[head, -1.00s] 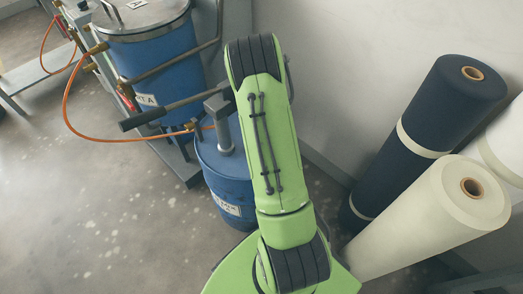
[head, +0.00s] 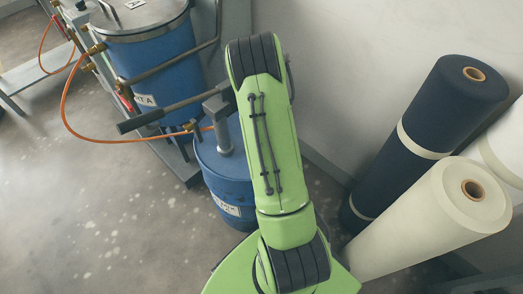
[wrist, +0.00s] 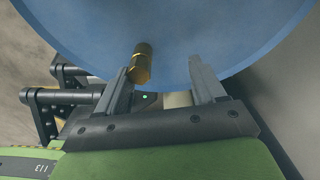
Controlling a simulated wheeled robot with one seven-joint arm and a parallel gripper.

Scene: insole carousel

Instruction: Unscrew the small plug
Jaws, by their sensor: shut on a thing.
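The small plug (wrist: 141,62) appears to be the short brass cylinder in the wrist view, against the blue drum (wrist: 220,40). My gripper (wrist: 162,66) is at the drum with one finger on each side. The brass piece overlaps the tip of the left finger. A gap shows between it and the right finger, so the contact is hard to make out, but the jaws are shut on it. In the head view the small blue drum (head: 215,180) stands left of my green arm, which hides the gripper and plug.
A grey pump with a long lever (head: 165,110) stands on the small drum. A larger blue tank (head: 155,65) with an orange hose (head: 66,105) is behind it. Dark (head: 425,130) and cream (head: 430,215) rolls lean at the right.

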